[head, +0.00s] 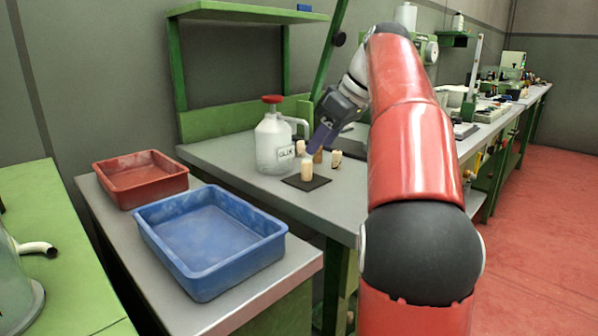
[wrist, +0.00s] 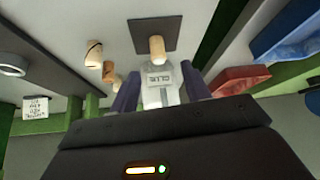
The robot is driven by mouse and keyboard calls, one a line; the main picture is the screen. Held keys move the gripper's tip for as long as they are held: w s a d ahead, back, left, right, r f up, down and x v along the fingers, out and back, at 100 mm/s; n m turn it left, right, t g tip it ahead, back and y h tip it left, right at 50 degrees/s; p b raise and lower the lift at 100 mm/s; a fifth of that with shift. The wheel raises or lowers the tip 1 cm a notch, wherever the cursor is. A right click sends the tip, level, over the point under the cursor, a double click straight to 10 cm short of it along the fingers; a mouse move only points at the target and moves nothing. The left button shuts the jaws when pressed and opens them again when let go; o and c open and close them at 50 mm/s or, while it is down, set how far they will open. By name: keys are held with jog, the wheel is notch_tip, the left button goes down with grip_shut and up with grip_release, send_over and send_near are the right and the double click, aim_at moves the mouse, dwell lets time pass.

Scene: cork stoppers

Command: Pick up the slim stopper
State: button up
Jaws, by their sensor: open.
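Several cork stoppers stand on the grey bench. A pale stopper (head: 307,170) stands upright on a small dark mat (head: 319,183); in the wrist view this stopper (wrist: 157,48) shows against the mat (wrist: 171,28), ahead of my fingers. A stopper with a dark mark (head: 336,159) stands to the right, off the mat. A browner stopper (wrist: 108,71) and another pale one (wrist: 117,82) are beside it in the wrist view. I cannot tell for certain which is the slim one. My gripper (wrist: 160,78) is open and empty, above and behind the mat in the head view.
A white glue bottle (head: 272,143) with a red cap stands left of the mat, close to the stoppers. A blue tray (head: 208,283) and a red tray (head: 140,193) sit on a nearer bench. A green shelf frame (head: 240,12) rises behind.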

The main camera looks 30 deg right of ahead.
aim_at(307, 161)
jog(key=b+x, duration=0.1)
jog(key=x, duration=0.4)
jog(key=shift+w+a+f, duration=0.1)
jog(key=shift+w+f, duration=0.1)
jog(key=shift+w, duration=0.15)
grip_shut()
